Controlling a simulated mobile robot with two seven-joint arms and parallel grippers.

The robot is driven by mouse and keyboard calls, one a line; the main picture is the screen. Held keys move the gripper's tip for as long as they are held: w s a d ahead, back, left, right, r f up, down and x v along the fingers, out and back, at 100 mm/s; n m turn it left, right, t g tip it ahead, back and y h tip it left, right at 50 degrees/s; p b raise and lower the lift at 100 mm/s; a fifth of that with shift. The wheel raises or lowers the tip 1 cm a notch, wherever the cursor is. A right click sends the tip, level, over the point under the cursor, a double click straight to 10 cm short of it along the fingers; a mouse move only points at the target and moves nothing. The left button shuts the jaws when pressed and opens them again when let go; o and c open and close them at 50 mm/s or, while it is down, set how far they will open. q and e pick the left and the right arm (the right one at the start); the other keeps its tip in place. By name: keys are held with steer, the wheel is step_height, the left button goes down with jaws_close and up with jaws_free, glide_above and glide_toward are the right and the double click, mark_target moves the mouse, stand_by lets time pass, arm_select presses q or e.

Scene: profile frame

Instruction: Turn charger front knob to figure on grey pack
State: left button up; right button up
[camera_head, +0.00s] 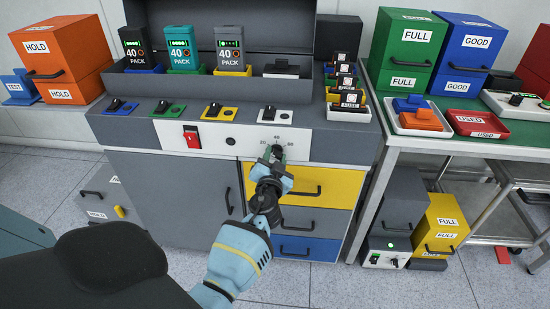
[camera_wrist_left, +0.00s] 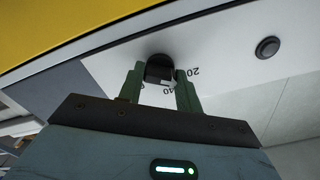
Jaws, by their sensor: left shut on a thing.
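The charger's front knob (camera_wrist_left: 157,62) is a small dark knob on the white front panel (camera_head: 325,154). My left gripper (camera_head: 274,157) is shut on it, with one green finger on each side in the left wrist view (camera_wrist_left: 160,88). Printed figures around the knob include 20 and 40, upside down in the wrist view. The gripper partly covers the knob and dial, so I cannot tell which figure it points to. The grey pack (camera_head: 230,55) stands upright on the charger's rear shelf and reads 40. My right gripper is not in view.
A black pack (camera_head: 135,52) and a teal pack (camera_head: 181,52) stand left of the grey one. A red switch (camera_head: 192,137) and a round black button (camera_head: 230,141) sit left of the knob. A yellow drawer (camera_head: 325,187) lies below. A side table (camera_head: 455,140) stands right.

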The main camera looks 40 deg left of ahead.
arm_select(q)
steer(key=shift+m, duration=1.1)
steer(key=m, duration=0.2)
steer(key=shift+m+b, duration=0.3)
steer(key=shift+b, duration=0.1)
steer(key=m, duration=0.6)
steer(key=shift+m, duration=0.6)
steer(key=o, duration=1)
